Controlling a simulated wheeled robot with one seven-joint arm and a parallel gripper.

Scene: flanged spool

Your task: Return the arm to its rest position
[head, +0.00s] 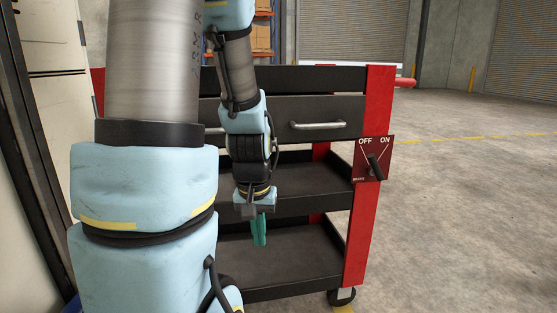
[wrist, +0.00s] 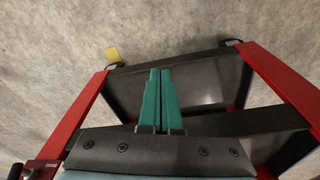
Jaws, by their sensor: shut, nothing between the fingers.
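My gripper (head: 259,229) hangs pointing down in front of the cart's lower shelves in the head view. Its two green fingers lie together with nothing between them, which the wrist view also shows (wrist: 160,75). My arm is bent, with its large links filling the left of the head view and hiding part of the cart. No spool is visible in either view.
A red and black cart (head: 369,230) has a closed drawer (head: 300,125) and two shelves, which look empty where visible. An OFF/ON switch panel (head: 364,160) is on its right post, lever toward ON. Open concrete floor (head: 460,200) lies to the right.

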